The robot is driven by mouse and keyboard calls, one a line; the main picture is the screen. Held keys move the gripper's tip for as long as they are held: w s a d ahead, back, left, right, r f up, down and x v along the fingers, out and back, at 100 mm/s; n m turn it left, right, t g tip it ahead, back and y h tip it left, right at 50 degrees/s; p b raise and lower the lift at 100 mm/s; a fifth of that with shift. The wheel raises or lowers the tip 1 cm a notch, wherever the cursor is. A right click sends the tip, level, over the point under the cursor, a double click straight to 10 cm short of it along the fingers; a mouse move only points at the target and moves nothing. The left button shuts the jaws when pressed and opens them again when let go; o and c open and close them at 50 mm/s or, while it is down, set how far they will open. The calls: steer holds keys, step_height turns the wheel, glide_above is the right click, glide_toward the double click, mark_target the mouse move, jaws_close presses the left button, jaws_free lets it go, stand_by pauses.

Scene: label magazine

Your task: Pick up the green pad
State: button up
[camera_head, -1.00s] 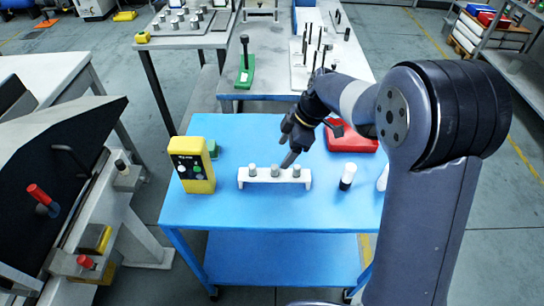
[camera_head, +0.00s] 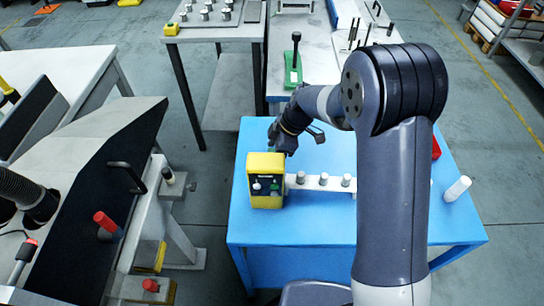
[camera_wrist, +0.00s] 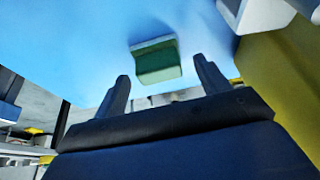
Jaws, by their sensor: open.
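The green pad (camera_wrist: 157,62) lies on the blue table top in the wrist view, a dark green block with a paler strip along its far edge. My gripper (camera_wrist: 161,70) is open, with one finger on either side of the pad's place in that picture. The fingers hold nothing, and I cannot tell the gap to the pad. In the head view my gripper (camera_head: 282,142) is just behind the yellow control box (camera_head: 265,186), and the pad is hidden there.
The yellow box stands close to the gripper and also fills the right of the wrist view (camera_wrist: 280,75). A white rack (camera_head: 319,183) with grey pegs stands beside it.

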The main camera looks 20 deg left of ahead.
steer(key=shift+c, duration=0.4)
steer(key=c, duration=1)
step_height(320, 180, up, 10)
steer(key=b, duration=0.1)
steer(key=shift+b, duration=0.3)
